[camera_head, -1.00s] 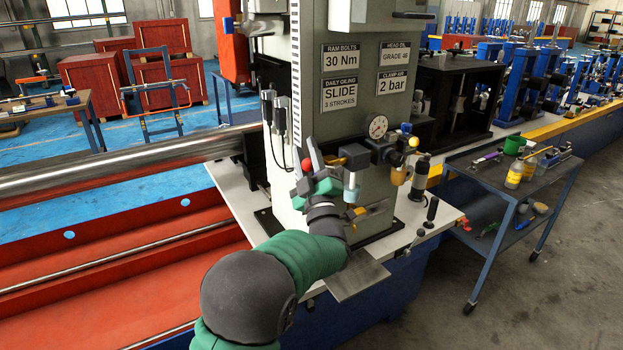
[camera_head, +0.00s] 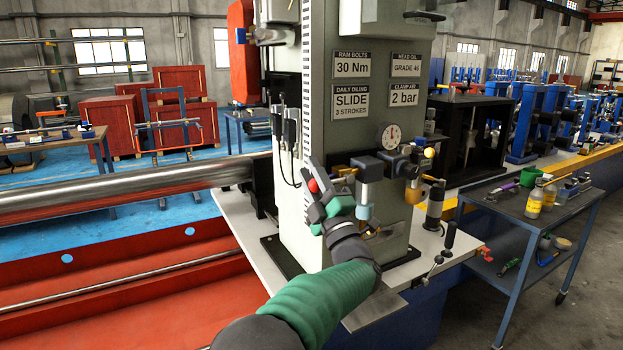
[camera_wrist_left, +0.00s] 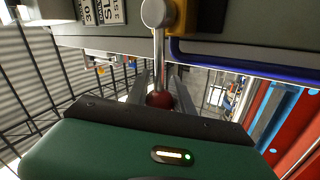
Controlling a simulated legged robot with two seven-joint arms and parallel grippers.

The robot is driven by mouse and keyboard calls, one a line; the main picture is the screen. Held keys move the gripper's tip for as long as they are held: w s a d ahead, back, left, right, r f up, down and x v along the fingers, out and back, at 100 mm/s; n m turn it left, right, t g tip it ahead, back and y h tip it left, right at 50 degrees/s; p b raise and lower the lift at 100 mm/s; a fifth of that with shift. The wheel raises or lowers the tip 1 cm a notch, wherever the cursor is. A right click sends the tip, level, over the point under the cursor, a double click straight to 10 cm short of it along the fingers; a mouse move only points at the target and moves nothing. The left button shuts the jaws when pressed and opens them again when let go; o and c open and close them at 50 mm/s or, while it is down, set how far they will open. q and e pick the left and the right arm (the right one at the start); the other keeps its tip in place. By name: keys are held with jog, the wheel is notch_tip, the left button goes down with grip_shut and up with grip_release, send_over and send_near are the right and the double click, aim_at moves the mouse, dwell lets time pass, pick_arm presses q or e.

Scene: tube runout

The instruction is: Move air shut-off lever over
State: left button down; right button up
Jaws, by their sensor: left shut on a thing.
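The air shut-off lever shows its red ball knob (camera_head: 313,186) at the left of the air fittings on the grey machine column. In the left wrist view, its silver shaft (camera_wrist_left: 158,58) runs from a round pivot beside a brass body (camera_wrist_left: 178,16) down to the red knob (camera_wrist_left: 160,99). My left gripper (camera_head: 318,180) is shut on the lever at the knob, with one finger on each side (camera_wrist_left: 158,88). The fingers and palm partly hide the knob and shaft. My right gripper is not in view.
A pressure gauge (camera_head: 391,135) and regulator fittings (camera_head: 368,168) sit close to the right of my left gripper. A black-handled lever (camera_head: 450,236) stands on the white machine table. A tool cart (camera_head: 515,205) is at the right. A steel bar (camera_head: 130,188) runs in from the left.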

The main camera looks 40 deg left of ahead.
pick_arm(q)
jog(key=shift+f, duration=0.15)
jog(key=c, duration=1.4)
grip_release()
jog(key=shift+s+d, duration=0.2)
jog(key=v, duration=1.6)
jog(key=shift+s+d+f+b, duration=0.1)
jog(key=shift+d+f+b, duration=0.1)
jog(key=shift+d+b, duration=0.2)
jog(key=shift+a, duration=0.1)
